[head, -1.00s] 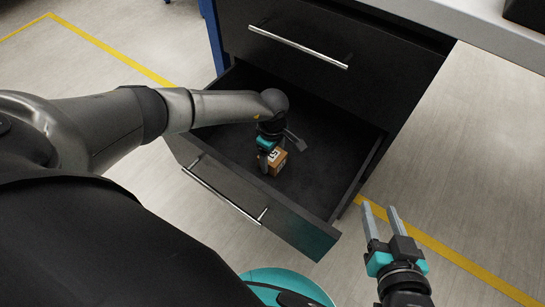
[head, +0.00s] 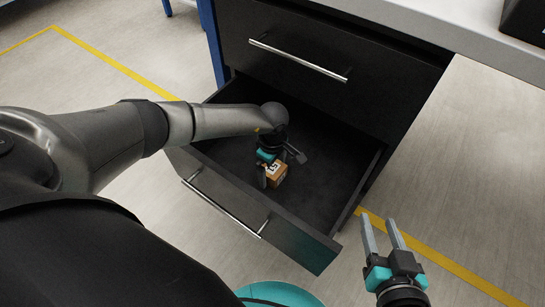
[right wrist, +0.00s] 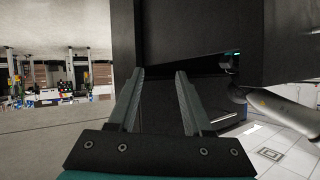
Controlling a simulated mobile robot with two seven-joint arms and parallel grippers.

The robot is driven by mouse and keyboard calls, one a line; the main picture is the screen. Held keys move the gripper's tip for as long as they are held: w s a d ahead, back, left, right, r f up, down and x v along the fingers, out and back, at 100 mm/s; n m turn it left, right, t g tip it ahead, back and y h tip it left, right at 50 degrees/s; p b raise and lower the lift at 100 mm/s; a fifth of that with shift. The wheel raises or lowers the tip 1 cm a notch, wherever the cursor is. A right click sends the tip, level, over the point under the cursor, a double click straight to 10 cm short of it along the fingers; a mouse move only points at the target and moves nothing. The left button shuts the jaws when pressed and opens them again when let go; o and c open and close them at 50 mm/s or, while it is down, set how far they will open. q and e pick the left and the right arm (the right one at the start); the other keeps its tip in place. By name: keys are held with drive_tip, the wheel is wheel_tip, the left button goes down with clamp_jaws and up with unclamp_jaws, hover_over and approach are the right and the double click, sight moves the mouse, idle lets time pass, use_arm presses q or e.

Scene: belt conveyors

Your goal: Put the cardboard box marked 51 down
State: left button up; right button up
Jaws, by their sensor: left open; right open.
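The small brown cardboard box (head: 277,177) with a white printed label lies inside the open lower drawer (head: 325,195), toward its front left part. The number on the label is too small to read surely. My left gripper (head: 278,169) reaches down into the drawer at the box, with its fingers spread. One finger is beside the box's left side. My right gripper (head: 382,236) is open and empty, outside the drawer to its right. Its fingers also show in the right wrist view (right wrist: 160,100), with nothing between them.
The black cabinet (head: 330,60) has a closed drawer above the open one, under a light worktop (head: 450,28). The drawer front with its long handle (head: 222,210) faces me. Yellow floor lines (head: 450,262) run past. The drawer floor right of the box is bare.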

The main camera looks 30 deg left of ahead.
sight(273, 167)
use_arm(q)
drive_tip(key=shift+r+p, duration=0.6)
drive_tip(key=shift+r, duration=0.4)
wheel_tip(273, 167, up, 2)
drive_tip(key=shift+p, duration=0.6)
wheel_tip(273, 167, up, 4)
drive_tip(key=shift+f+p, duration=0.1)
drive_tip(key=shift+p, duration=1)
use_arm(e)
drive_tip(key=s+d+g+h, duration=0.4)
drive_tip(key=s+d+g, duration=0.25)
drive_tip(key=d, duration=0.25)
use_arm(q)
wheel_tip(273, 167, up, 3)
drive_tip(key=shift+r+p, duration=0.2)
drive_tip(key=shift+p, duration=0.7)
drive_tip(key=shift+r, duration=0.5)
use_arm(e)
drive_tip(key=shift+m+g, duration=0.3)
drive_tip(key=shift+g, duration=0.45)
drive_tip(key=shift+s+x, duration=0.25)
drive_tip(key=shift+x, duration=1.1)
drive_tip(key=shift+s+x, duration=0.25)
drive_tip(key=shift+x, duration=1.1)
use_arm(q)
drive_tip(key=shift+r, duration=0.1)
use_arm(e)
drive_tip(key=shift+f, duration=0.25)
